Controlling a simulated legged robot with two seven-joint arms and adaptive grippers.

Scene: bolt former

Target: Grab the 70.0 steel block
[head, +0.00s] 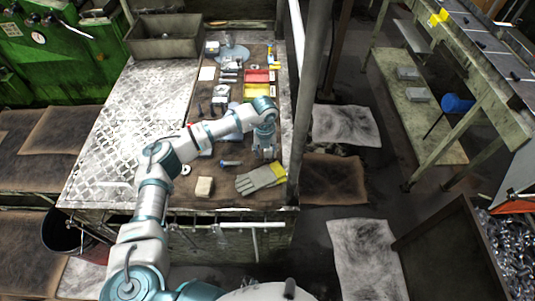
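My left gripper (264,153) hangs fingers down over the right side of the brown mat (215,180) on the workbench. Its two small fingers look spread, with nothing visible between them. Several small grey metal pieces (220,103) lie on the mat to the upper left of the gripper, and more metal pieces (229,75) lie further back. I cannot read any marking, so I cannot tell which one is the 70.0 steel block. My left arm covers part of the mat. My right gripper is not in view.
Work gloves (261,178), a tan block (204,187) and a blue-ended tool (231,163) lie near the front. Red and yellow bins (257,90) stand behind the gripper. A grey post (308,100) rises at the bench's right edge. The patterned metal plate (125,125) at left is clear.

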